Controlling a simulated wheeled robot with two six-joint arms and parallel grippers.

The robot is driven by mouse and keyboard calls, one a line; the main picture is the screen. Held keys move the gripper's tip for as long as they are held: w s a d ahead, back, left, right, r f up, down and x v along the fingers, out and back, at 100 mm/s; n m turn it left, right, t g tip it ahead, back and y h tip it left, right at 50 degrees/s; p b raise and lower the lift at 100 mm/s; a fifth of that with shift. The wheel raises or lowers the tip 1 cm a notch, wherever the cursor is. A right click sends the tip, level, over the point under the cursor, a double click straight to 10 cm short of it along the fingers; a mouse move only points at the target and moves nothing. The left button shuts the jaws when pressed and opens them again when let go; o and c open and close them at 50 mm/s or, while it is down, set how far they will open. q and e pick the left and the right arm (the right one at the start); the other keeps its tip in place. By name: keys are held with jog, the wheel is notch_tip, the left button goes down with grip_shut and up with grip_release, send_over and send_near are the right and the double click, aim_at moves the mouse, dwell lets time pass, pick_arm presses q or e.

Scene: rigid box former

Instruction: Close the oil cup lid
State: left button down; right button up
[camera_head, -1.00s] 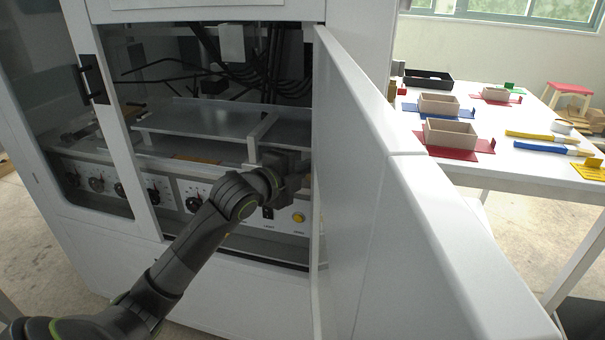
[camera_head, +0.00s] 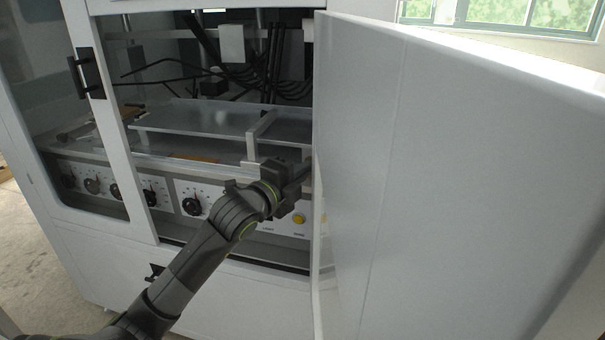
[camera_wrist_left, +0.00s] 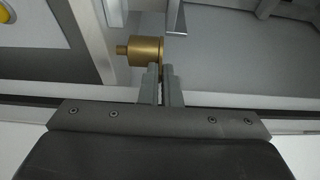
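The brass oil cup (camera_wrist_left: 146,50) shows in the left wrist view as a round body with a small knob sticking out to the left. I cannot make out its lid as a separate part. My left gripper (camera_wrist_left: 161,68) has its two fingers close together, with a narrow gap between them. Their tips overlap the lower right edge of the cup; whether they touch it I cannot tell. In the head view my left gripper (camera_head: 303,172) reaches into the cabinet beside the door edge, and the cup is hidden there. My right gripper is not in view.
A large white door (camera_head: 460,180) stands open just right of my left gripper and fills the right side. The white cabinet (camera_head: 230,300) has a panel with several knobs and a yellow button (camera_head: 299,218). A grey plate (camera_head: 200,118) and black cables lie behind.

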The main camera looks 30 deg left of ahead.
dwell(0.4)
pick_arm(q)
jog(key=c, duration=1.6)
grip_release()
jog(key=shift+c, duration=0.2)
jog(key=shift+f, duration=0.1)
